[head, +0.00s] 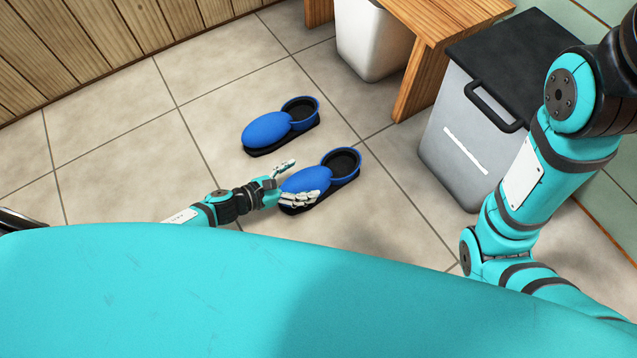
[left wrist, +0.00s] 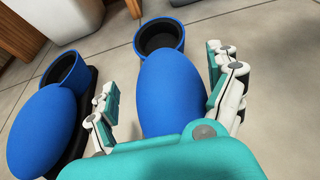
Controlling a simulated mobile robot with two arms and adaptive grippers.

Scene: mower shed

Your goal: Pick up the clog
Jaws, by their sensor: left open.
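Two blue clogs with black soles lie on the tiled floor. The nearer clog (head: 343,163) is at my left gripper (head: 290,181), and the farther clog (head: 267,129) lies a little beyond it. In the left wrist view, my left gripper (left wrist: 165,100) is open, with one finger on each side of the nearer clog's blue toe (left wrist: 168,85). I cannot tell whether the fingers touch it. The farther clog (left wrist: 42,130) lies to the left, outside the fingers. The toe end of the nearer clog is hidden by my gripper. My right gripper is out of view.
A wooden bench (head: 440,25) stands at the top, with a white bin (head: 370,40) under it. A grey bin with a black lid (head: 465,135) stands to the right. A wood-plank wall (head: 90,50) runs along the upper left. The floor left of the clogs is clear.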

